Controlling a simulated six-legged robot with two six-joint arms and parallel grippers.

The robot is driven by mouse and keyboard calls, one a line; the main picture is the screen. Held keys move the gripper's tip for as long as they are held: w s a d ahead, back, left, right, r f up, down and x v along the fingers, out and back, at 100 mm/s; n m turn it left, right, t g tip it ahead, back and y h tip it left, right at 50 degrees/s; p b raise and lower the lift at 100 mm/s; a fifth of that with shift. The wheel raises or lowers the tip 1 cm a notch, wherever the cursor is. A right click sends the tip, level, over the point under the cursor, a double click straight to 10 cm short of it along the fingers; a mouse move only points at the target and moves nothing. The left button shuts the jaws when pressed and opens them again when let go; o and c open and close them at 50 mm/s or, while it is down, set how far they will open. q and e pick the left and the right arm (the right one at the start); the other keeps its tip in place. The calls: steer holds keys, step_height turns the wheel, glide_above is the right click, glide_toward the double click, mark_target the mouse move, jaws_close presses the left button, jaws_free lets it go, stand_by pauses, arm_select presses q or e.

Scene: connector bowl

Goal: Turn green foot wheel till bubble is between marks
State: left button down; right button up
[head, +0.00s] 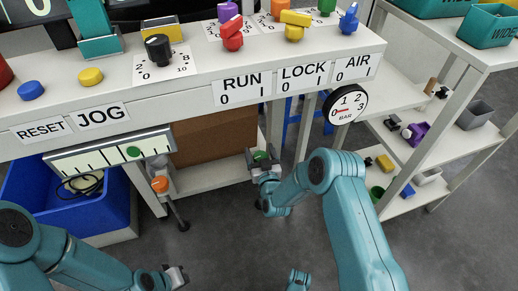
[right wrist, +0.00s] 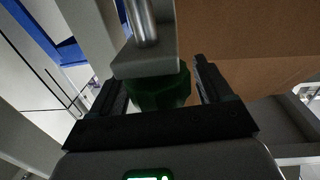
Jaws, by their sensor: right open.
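The green foot wheel (head: 260,156) is partly hidden by my right gripper (head: 262,159) in the head view. In the right wrist view the green wheel (right wrist: 160,92) sits between the two open black fingers, under a grey block with a metal rod. A narrow gap shows on the finger sides. The level (head: 90,158) is a pale strip with black marks; its green bubble (head: 134,151) lies right of the strip's middle. An orange foot wheel (head: 160,184) is below the level's right end. My left gripper (head: 177,277) is low, away from both wheels; its jaw opening is unclear.
The bench front (head: 200,90) with knobs and labels RUN, LOCK and AIR is above my right gripper. A blue bin (head: 60,215) stands at the left, a brown box (head: 215,138) behind the wheels. Shelves (head: 440,150) with small items stand at the right. The grey floor is clear in the middle.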

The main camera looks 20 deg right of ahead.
steer(key=shift+f, duration=0.1)
steer(key=shift+c, duration=0.3)
steer(key=shift+w, duration=0.1)
steer(key=c, duration=0.9)
steer(key=shift+y, duration=0.3)
steer(key=n+y, duration=0.2)
steer(key=y, duration=0.1)
steer(key=n+g+y, duration=0.1)
steer(key=n+y, duration=0.1)
steer(key=y, duration=0.1)
steer(key=shift+a+n+y, duration=0.2)
steer(key=shift+n+y, duration=0.1)
steer(key=shift+s+a+n+g+y, duration=0.2)
steer(key=shift+n+g+y, duration=0.7)
steer(key=shift+y, duration=0.45)
steer(key=shift+s+a+n+g+y, duration=0.15)
steer(key=shift+n+g+y, duration=0.55)
steer(key=shift+n+y, duration=0.55)
steer(key=shift+w+y, duration=0.1)
steer(key=shift+y, duration=0.2)
